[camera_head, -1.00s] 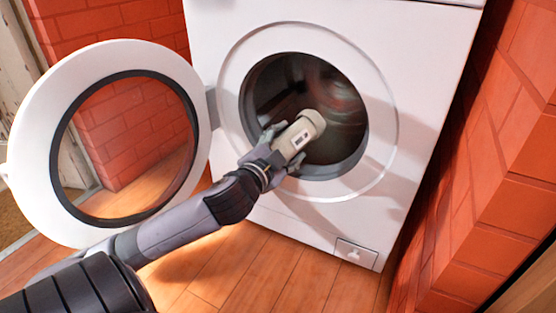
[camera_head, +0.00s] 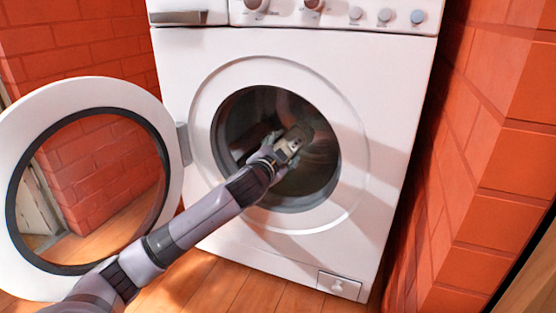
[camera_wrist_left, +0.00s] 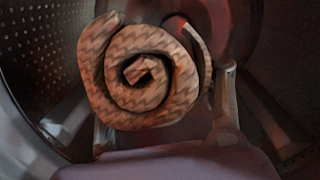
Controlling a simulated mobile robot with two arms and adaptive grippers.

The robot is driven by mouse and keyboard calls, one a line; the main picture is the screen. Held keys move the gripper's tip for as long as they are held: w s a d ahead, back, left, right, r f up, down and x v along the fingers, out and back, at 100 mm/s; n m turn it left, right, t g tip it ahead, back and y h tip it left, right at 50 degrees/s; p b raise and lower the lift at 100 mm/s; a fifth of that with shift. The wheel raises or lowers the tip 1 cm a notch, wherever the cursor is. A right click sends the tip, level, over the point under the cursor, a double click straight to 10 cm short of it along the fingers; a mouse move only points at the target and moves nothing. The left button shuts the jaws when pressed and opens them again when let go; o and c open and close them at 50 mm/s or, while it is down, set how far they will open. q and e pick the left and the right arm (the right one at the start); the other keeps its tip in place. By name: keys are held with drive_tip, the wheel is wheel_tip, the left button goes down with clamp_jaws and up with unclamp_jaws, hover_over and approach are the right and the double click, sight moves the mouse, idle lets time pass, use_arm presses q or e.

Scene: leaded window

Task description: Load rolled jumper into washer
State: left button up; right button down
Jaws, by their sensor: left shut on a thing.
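The white washer (camera_head: 375,75) stands ahead with its round door (camera_head: 20,125) swung open to the left. My left gripper (camera_head: 284,148) reaches into the dark drum (camera_head: 240,115), inside the round opening. In the left wrist view the rolled jumper (camera_wrist_left: 140,82), a brown patterned spiral, sits between the fingers of the left gripper (camera_wrist_left: 165,112), which is shut on it. The perforated drum wall (camera_wrist_left: 40,50) surrounds it. My right gripper is not in view.
Red brick walls (camera_head: 510,120) stand close on the right and behind on the left (camera_head: 85,50). The open door hangs beside my left arm. The wooden floor (camera_head: 240,290) is clear in front of the washer.

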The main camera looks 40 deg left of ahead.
use_arm(q)
drive_tip(key=x, duration=0.2)
drive_tip(key=shift+w+r, duration=0.15)
drive_tip(key=shift+w, duration=0.25)
drive_tip(key=w+f, duration=0.1)
drive_tip(key=w+f+b, duration=0.1)
drive_tip(key=shift+a+f, duration=0.3)
drive_tip(key=shift+w+a+f, duration=0.15)
drive_tip(key=shift+w+f, duration=0.4)
drive_tip(key=shift+f, duration=0.1)
drive_tip(key=o, duration=1.4)
drive_tip(key=shift+o, duration=0.2)
drive_tip(key=shift+f, duration=0.15)
drive_tip(key=shift+s, duration=0.1)
drive_tip(key=v, duration=1.2)
drive_tip(key=shift+a, duration=0.1)
